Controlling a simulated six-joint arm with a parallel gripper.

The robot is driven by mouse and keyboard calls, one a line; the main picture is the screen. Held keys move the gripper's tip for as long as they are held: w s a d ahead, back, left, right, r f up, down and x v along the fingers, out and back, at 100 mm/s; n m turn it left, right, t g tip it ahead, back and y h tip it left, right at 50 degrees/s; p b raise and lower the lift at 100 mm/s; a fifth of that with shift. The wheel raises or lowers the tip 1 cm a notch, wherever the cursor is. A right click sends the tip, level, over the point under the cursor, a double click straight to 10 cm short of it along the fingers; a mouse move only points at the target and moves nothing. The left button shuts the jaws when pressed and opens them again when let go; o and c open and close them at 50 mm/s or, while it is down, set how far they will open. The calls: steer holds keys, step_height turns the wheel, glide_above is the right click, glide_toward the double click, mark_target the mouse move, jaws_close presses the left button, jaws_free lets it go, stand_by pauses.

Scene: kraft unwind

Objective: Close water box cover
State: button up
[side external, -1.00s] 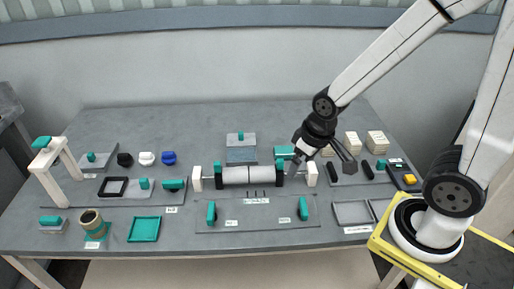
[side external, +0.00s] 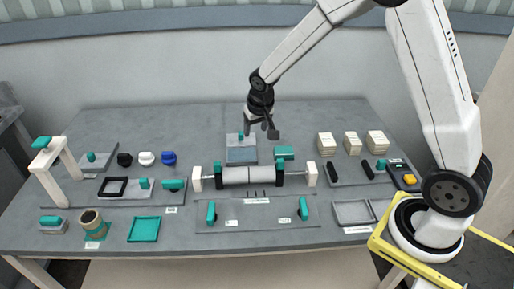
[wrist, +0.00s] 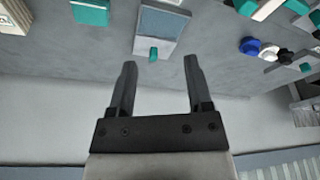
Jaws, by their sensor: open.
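The water box appears to be the grey flat box with a blue-grey panel (side external: 241,155) at the back middle of the table. A lighter grey cover piece (side external: 234,141) with a teal knob (side external: 240,136) lies at its far end. In the wrist view the blue panel (wrist: 163,22), the pale cover part (wrist: 147,45) and the teal knob (wrist: 153,54) show beyond the fingers. My gripper (side external: 260,130) is open and empty, above and slightly right of the knob. In the wrist view the knob lies just past the gap between the fingertips (wrist: 160,64). I see no contact.
A teal block (side external: 284,152) sits right of the box. A roller (side external: 250,176) between white end posts stands in front. Pale stacked blocks (side external: 327,144) are to the right; black, white and blue knobs (side external: 168,158) are to the left. The table behind the box is clear.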

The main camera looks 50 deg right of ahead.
steer(key=w+d+f+m+h, duration=0.15)
steer(key=w+d+f, duration=0.25)
steer(key=w, duration=0.4)
steer(key=m, duration=0.3)
glide_toward(241, 132)
step_height(241, 132, down, 2)
steer(key=shift+w+f+h, duration=0.2)
steer(key=shift+h, duration=0.05)
steer(key=shift+f, duration=0.1)
steer(key=shift+x, duration=3.8)
jaws_close()
